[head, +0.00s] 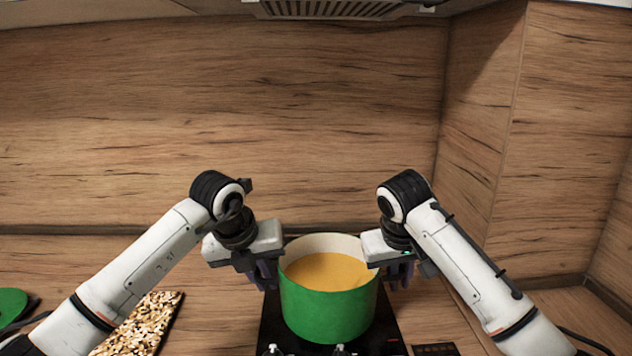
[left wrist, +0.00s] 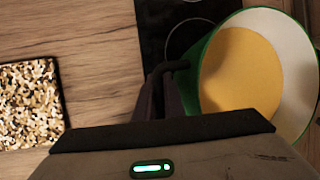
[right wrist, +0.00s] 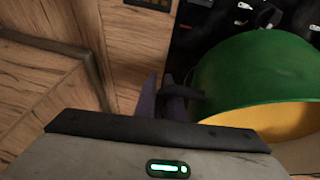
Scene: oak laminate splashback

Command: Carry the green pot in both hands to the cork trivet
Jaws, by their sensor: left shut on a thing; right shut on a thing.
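The green pot (head: 328,312), with a cream inside and orange-yellow contents, is upright over the black hob (head: 388,338). My left gripper (head: 264,276) is shut on the dark handle on the pot's left side, also seen in the left wrist view (left wrist: 168,88). My right gripper (head: 401,273) is shut on the opposite handle, at the pot's right. I cannot tell whether the pot's base touches the hob. A speckled brown-and-cream slab (head: 143,326), which looks like the cork trivet, lies on the counter at left, partly behind my left arm; its top is bare in the left wrist view (left wrist: 30,105).
A green round object (head: 12,303) lies at the far left edge. Hob knobs (head: 340,350) line the front. A wooden side wall (head: 560,130) stands at right, a splashback (head: 220,110) behind, and a hood (head: 330,9) above. Bare wooden counter (left wrist: 95,80) lies between slab and hob.

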